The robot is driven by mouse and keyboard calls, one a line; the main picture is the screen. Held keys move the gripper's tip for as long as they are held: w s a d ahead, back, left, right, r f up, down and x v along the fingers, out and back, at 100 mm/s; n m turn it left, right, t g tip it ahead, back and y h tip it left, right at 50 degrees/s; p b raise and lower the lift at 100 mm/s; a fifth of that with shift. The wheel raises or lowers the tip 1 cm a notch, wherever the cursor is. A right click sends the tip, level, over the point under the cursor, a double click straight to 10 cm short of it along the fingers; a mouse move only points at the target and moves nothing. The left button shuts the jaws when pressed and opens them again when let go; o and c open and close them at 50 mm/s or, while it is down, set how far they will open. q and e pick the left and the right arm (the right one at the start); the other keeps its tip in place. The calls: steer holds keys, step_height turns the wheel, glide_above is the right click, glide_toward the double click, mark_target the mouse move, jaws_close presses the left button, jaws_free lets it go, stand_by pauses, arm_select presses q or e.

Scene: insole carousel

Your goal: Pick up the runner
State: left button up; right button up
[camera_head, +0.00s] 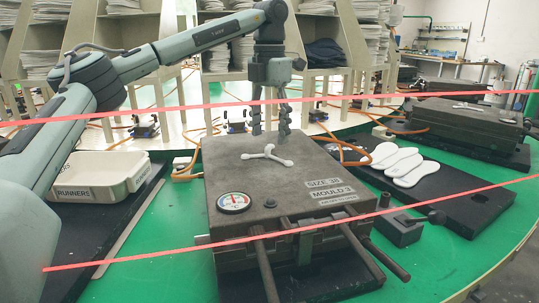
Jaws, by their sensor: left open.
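The runner (268,155), a small white three-armed piece, lies on the top face of the dark grey mould block (225,165), toward its back. The mould carries the labels "SIZE 38" and "MOULD 3" and a round dial. My left gripper (270,130) points down over the back of the mould. Its two dark fingers are apart with nothing between them. In the picture the fingertips are just above the runner; the exact gap is hard to tell. My right gripper does not show.
A cream bin (98,178) labelled "RUNNERS" stands on a dark board at left. White insoles (400,162) lie on a black plate at right. Another mould (465,122) is farther right. Orange hoses cross the green table (165,265). Handles stick out from the mould's front. Two red lines cross the view.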

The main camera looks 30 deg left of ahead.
mark_target(270, 155)
arm_select(q)
step_height(270, 155, down, 4)
steer(key=shift+r, duration=0.15)
steer(key=c, duration=1.3)
